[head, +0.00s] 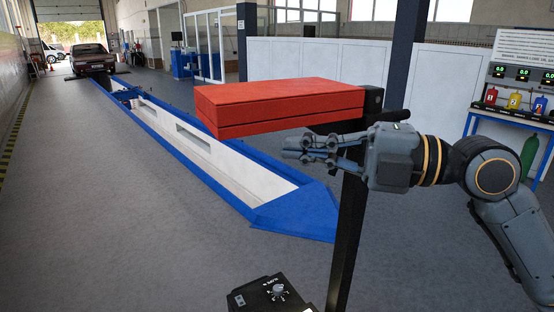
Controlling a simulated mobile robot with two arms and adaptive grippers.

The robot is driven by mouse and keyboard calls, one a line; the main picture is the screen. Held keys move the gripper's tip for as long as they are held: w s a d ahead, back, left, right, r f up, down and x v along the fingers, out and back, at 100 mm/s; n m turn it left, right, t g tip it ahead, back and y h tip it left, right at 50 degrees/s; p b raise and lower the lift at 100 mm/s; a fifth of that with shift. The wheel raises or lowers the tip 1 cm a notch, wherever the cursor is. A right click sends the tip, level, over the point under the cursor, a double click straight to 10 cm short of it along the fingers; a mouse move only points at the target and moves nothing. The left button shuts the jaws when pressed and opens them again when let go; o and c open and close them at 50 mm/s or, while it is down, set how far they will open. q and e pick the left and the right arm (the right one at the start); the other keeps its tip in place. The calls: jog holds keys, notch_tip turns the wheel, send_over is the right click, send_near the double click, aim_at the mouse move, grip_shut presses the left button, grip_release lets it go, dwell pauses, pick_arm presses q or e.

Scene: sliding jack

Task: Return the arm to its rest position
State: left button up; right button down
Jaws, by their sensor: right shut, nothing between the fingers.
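My right arm (490,180) comes in from the right, bent at the elbow. Its gripper (292,148) points left, level, just below a red padded block (275,103). The fingers are close together and hold nothing. The gripper passes in front of a black upright post (350,225); I cannot tell if it touches the post or the block. The red block sits at the top of this post. My left gripper does not show.
A black box with a knob (272,293) is at the bottom. A long service pit with blue edges (300,213) runs to a parked car (91,57). A blue-framed table with bottles (515,116) stands right. Grey floor at left is clear.

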jog(key=s+b+v, duration=0.1)
jog(key=v, duration=0.3)
jog(key=w+a+f+m+t+h, duration=0.15)
jog(key=f+m, duration=0.25)
jog(key=f, duration=0.5)
jog(key=w+f+m+h, duration=0.2)
jog(key=w+f+m, duration=0.15)
jog(key=f, duration=0.65)
jog(key=s+d+f+m+h, duration=0.1)
jog(key=s+f+m+h, duration=0.3)
jog(key=f, duration=0.6)
jog(key=s+d+f+m+h, duration=0.1)
jog(key=f+m+h, duration=0.1)
jog(key=f+m, duration=0.55)
jog(key=s+d+f+m+g+h, duration=0.2)
jog(key=s+d+f+m+h, duration=0.3)
jog(key=s+f, duration=0.4)
jog(key=s+d+f+m+g+h, duration=0.2)
jog(key=s+d+f+m, duration=0.35)
jog(key=s+f, duration=0.4)
notch_tip(320, 180, down, 25)
jog(key=s+g, duration=0.1)
jog(key=s+d+f+g, duration=0.1)
jog(key=s+d+f, duration=0.1)
jog(key=s+f, duration=1.4)
jog(key=shift+s+d+f, duration=0.2)
jog(key=shift+s+d, duration=0.15)
jog(key=shift+s, duration=0.05)
